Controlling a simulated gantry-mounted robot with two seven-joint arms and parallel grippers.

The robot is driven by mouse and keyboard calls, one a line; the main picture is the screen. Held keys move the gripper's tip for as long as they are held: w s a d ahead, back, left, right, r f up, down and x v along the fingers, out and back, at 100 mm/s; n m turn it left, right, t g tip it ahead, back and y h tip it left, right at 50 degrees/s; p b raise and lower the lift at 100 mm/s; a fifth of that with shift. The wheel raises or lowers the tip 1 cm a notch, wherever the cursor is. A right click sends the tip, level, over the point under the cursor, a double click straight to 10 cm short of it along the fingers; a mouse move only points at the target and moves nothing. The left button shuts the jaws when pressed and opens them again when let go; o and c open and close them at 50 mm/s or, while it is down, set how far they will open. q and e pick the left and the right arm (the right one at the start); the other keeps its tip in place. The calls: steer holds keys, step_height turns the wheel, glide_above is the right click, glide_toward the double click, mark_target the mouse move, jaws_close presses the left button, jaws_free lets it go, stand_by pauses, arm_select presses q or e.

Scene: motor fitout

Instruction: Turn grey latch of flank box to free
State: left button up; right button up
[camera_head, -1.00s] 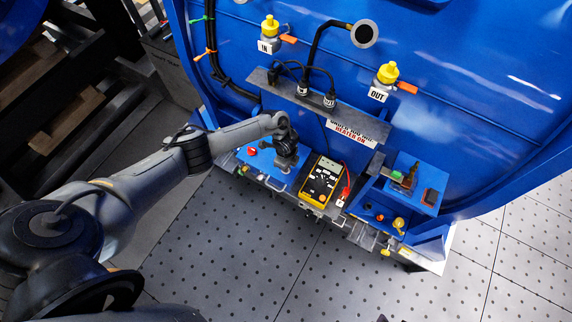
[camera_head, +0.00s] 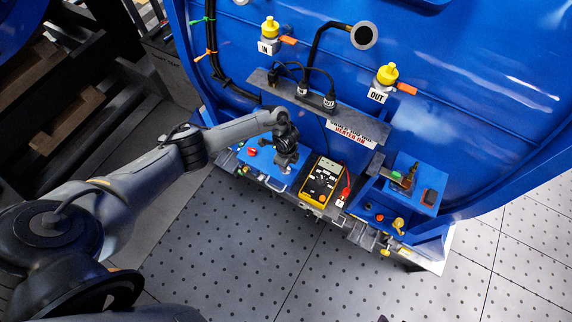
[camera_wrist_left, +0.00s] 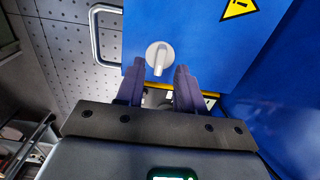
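The flank box is blue; its face fills the upper middle of the left wrist view (camera_wrist_left: 205,35), with a yellow warning triangle. The round grey latch (camera_wrist_left: 158,56) has a raised grip bar that stands nearly upright in that view. My left gripper (camera_wrist_left: 158,72) is open, its two dark fingers apart with the latch showing between and just beyond their tips. In the head view my left gripper (camera_head: 286,157) is over the blue box (camera_head: 262,164) at the left end of the ledge, and it hides the latch there. My right gripper is not in view.
A yellow multimeter (camera_head: 322,180) stands just right of the left gripper. A second blue box (camera_head: 412,185) is further right. A metal handle (camera_wrist_left: 97,35) shows beside the flank box. The perforated floor (camera_head: 230,250) in front is clear.

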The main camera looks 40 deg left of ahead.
arm_select(q)
step_height(320, 180, up, 8)
steer(key=shift+r+p, duration=0.25)
steer(key=shift+p, duration=0.1)
stand_by(0.4)
